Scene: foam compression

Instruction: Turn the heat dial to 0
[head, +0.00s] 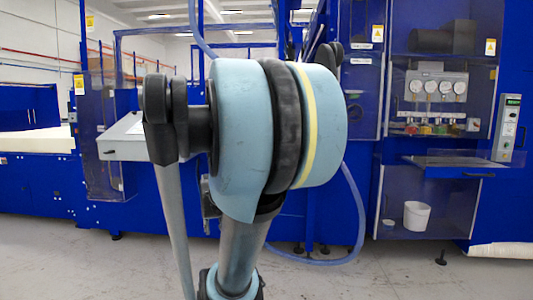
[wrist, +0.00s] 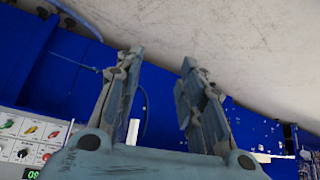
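My gripper (wrist: 161,58) is in the wrist view with its two fingers spread apart and nothing between them. A pale control panel (wrist: 28,142) shows at the lower left of the wrist view, to the left of my gripper and apart from it. It carries several small coloured and white knobs or buttons and a dark display (wrist: 31,173) with green digits. I cannot tell which of these is the heat dial, or its setting. In the head view a grey sloped control box (head: 124,138) is partly hidden behind my arm. My gripper cannot be made out there.
Blue machine frames (head: 365,90) stand behind my arm. At the right are several round gauges (head: 437,87), a blue shelf (head: 452,161) and a white bucket (head: 416,216). A blue hose (head: 357,215) loops near the floor. The grey floor (head: 400,275) in front is mostly clear.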

